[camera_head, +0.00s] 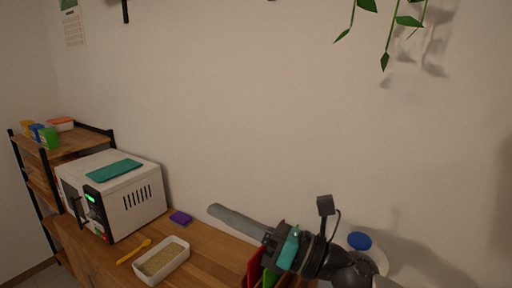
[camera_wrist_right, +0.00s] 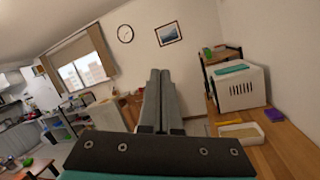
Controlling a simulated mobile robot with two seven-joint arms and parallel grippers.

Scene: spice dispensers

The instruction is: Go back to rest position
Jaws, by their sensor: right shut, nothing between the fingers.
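My right gripper (camera_head: 236,219) is in the lower middle of the head view, raised above the wooden counter and pointing left. Its two long grey fingers are together with nothing between them. In the right wrist view the shut fingers (camera_wrist_right: 159,101) point away across the room. My left gripper is in neither view.
On the counter (camera_head: 214,259) stand a white microwave (camera_head: 138,204) with a teal cloth on top, a white tray (camera_head: 164,261) of grainy stuff, a yellow spoon (camera_head: 133,252) and a purple sponge (camera_head: 180,217). A blue-lidded container (camera_head: 359,241) is partly hidden behind my right arm.

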